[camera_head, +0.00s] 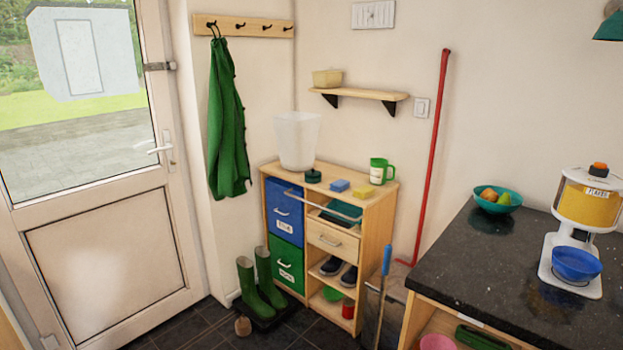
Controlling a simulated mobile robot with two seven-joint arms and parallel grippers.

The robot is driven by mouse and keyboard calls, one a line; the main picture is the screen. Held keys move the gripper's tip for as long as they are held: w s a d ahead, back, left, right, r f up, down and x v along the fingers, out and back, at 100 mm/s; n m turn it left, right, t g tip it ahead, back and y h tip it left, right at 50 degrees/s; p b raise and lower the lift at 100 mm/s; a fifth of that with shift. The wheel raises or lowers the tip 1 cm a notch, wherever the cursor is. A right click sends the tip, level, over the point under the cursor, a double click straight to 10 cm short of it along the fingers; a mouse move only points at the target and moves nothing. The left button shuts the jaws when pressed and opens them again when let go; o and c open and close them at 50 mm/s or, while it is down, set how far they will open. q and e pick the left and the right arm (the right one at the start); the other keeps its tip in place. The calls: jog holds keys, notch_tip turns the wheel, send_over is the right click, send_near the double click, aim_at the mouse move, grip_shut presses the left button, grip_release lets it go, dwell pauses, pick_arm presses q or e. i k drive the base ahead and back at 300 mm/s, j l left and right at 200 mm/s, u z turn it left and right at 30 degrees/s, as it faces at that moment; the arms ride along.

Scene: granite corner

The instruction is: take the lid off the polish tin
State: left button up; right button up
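A small, round, dark green lidded container (313,176) stands on top of the wooden cabinet (352,198), just right of the white bin. It may be the polish tin, but it is too small to be sure. Its lid appears to be on. A small red tin-like thing (348,308) stands on the cabinet's lowest shelf; I cannot tell what it is. Neither of my grippers is in view.
A blue-handled tool (386,262) stands in front, near the dark counter (500,266).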

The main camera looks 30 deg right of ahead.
aim_at(313, 174)
jog(key=i+l+z, duration=0.1)
jog(key=i, duration=0.45)
jog(key=i+l+z, duration=0.1)
jog(key=i, duration=0.45)
